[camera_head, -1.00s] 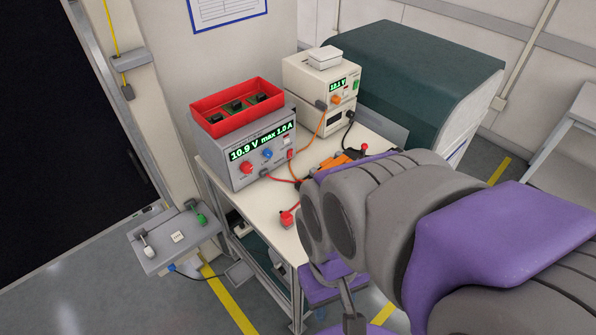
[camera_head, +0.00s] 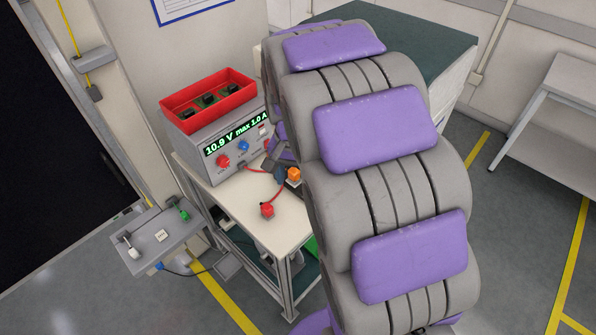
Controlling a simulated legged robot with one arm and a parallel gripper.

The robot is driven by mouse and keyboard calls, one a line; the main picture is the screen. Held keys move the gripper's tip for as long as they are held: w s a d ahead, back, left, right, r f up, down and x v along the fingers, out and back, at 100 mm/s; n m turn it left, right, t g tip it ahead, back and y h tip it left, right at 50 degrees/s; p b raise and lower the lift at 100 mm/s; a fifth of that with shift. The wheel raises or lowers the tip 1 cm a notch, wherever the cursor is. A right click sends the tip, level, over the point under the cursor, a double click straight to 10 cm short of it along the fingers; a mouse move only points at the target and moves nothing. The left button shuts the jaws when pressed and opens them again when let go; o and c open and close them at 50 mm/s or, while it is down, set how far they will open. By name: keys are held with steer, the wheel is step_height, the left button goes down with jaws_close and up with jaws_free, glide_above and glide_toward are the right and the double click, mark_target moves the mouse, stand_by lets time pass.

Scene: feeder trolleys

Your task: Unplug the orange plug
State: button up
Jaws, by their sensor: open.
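A small orange piece (camera_head: 293,174), possibly the orange plug, shows on the trolley top (camera_head: 245,205) just left of my arm. My gripper (camera_head: 278,170) is partly in view beside it, with dark fingers low over the trolley top, and it is open. I cannot tell whether the fingers touch the orange piece. My arm hides the rest of the gripper, the white units and most of the orange cable. A grey power supply (camera_head: 196,152) reads 10.9 V max 1.0 A, and red cable runs from its front.
A red plug (camera_head: 267,210) lies on the trolley near its front edge. A red bin (camera_head: 212,110) of dark parts sits on the power supply.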

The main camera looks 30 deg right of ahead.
steer(key=w+d+f+m, duration=0.2)
steer(key=w+f+m, duration=0.3)
steer(key=w, duration=0.6)
glide_above(290, 171)
step_height(290, 171, down, 4)
steer(key=shift+t, duration=0.4)
steer(key=d+f, duration=0.1)
steer(key=f+b, duration=0.1)
steer(key=d+f, duration=0.1)
steer(key=f, duration=0.1)
steer(key=shift+s+d, duration=0.15)
steer(key=shift+d, duration=0.2)
steer(key=a+f, duration=0.1)
steer(key=f, duration=0.1)
steer(key=a+f+b, duration=0.1)
steer(key=shift+a+f, duration=0.3)
steer(key=shift+f, duration=0.4)
steer(key=shift+d+f, duration=0.15)
steer(key=shift+f, duration=0.1)
steer(key=shift+d+f, duration=0.25)
steer(key=shift+d, duration=0.7)
steer(key=shift+a+r, duration=0.1)
steer(key=shift+a, duration=0.85)
steer(key=shift+d+p, duration=0.4)
steer(key=shift+d, duration=0.45)
steer(key=shift+a, duration=0.65)
steer(key=shift+d, duration=0.5)
